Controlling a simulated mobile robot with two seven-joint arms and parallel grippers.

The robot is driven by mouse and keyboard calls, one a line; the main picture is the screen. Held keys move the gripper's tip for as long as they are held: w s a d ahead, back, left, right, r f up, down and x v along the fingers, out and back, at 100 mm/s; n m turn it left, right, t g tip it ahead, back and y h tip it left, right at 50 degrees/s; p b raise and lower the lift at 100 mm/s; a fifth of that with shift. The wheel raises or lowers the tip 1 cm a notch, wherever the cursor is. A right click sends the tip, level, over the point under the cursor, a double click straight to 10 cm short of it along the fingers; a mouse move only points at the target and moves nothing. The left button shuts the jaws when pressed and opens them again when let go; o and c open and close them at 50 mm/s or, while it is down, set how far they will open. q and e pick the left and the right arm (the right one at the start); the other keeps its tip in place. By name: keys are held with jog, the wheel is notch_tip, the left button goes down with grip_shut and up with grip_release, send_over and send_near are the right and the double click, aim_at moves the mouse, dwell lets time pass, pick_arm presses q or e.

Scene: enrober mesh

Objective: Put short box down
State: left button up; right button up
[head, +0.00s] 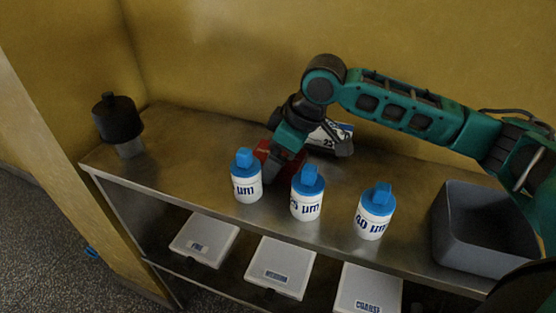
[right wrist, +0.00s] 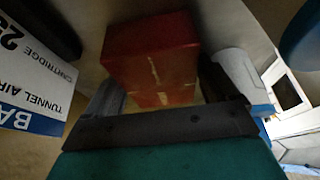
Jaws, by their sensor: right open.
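A red box (right wrist: 152,55) sits between the fingers of my right gripper (right wrist: 163,92) in the right wrist view. The fingers are open, one on each side of it. In the head view the red box (head: 262,151) is mostly hidden behind my right gripper (head: 282,165), which is low over the shelf top (head: 190,150). The box appears to rest on the shelf, but its base is hidden. A white and blue cartridge box (head: 338,131) lies behind the gripper; its printed side (right wrist: 35,80) shows at left in the wrist view. My left gripper is not in view.
Three blue-capped white bottles (head: 246,182), (head: 307,200), (head: 375,215) stand along the front edge, close to the gripper. A grey bin (head: 468,258) is at right, a black-topped object (head: 118,122) at far left. Labelled white trays (head: 282,263) lie on the lower shelf.

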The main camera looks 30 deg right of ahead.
jog(key=shift+f, duration=0.1)
jog(key=c, duration=0.9)
jog(key=shift+b, duration=0.3)
jog(key=shift+r+p, duration=1.85)
jog(key=shift+r, duration=8.3)
